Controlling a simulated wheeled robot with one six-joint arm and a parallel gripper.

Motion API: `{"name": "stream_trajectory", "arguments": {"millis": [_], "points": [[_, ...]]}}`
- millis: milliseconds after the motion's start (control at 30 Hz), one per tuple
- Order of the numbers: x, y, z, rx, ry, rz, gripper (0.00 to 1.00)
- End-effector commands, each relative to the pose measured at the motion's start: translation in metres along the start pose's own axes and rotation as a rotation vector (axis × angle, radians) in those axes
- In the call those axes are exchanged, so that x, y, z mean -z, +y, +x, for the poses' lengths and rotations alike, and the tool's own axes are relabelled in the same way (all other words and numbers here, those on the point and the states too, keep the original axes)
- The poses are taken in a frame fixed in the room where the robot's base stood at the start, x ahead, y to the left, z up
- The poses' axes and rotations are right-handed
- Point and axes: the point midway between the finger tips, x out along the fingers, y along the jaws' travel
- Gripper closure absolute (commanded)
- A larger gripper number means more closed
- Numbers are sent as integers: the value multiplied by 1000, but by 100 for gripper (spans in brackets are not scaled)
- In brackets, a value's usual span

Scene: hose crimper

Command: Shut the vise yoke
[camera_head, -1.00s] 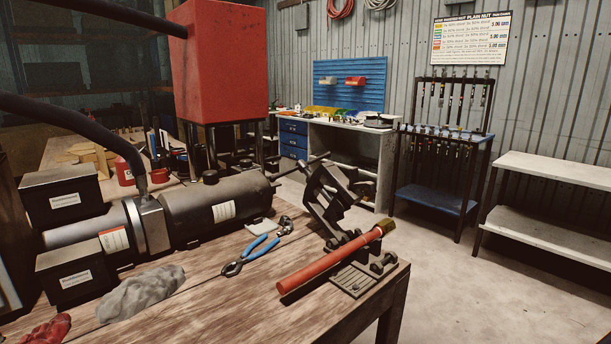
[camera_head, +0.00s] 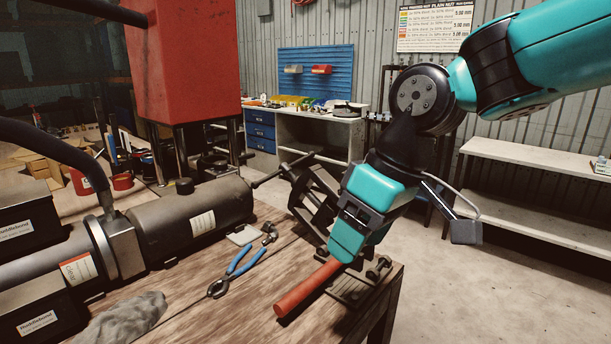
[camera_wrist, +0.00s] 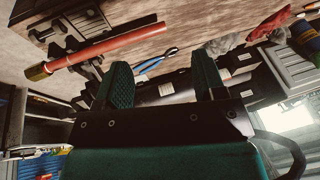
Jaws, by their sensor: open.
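The dark metal vise stands at the right corner of the wooden bench. Its yoke (camera_head: 312,198) is tilted up and looks open, partly hidden behind my gripper. A red hose (camera_head: 305,288) lies across the vise base (camera_head: 352,292); my gripper covers its far end in the head view. The wrist view shows the whole hose (camera_wrist: 112,46) with its brass-coloured end. My gripper (camera_head: 346,246) is above the vise, in front of the yoke in the head view. In the wrist view its two teal fingers (camera_wrist: 163,64) are spread, with nothing held between them. I cannot tell whether it touches the yoke.
Blue-handled pliers (camera_head: 236,270) and a grey rag (camera_head: 122,318) lie on the bench (camera_head: 260,322). A large black cylinder (camera_head: 195,215) lies behind them, left of the vise. A red box (camera_head: 180,60) rises behind. The floor right of the bench is clear, before white shelves (camera_head: 525,215).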

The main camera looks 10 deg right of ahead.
Motion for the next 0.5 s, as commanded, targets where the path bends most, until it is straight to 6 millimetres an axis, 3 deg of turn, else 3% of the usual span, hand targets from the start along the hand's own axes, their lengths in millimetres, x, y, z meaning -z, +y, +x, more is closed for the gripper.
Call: {"name": "stream_trajectory", "arguments": {"millis": [33, 200, 333, 500], "points": [[34, 22, -23, -26, 17, 1, 36], [116, 96, -68, -116, 66, -24, 36], [151, 140, -91, -169, 91, -34, 36], [169, 167, -100, -201, 104, -43, 36]]}}
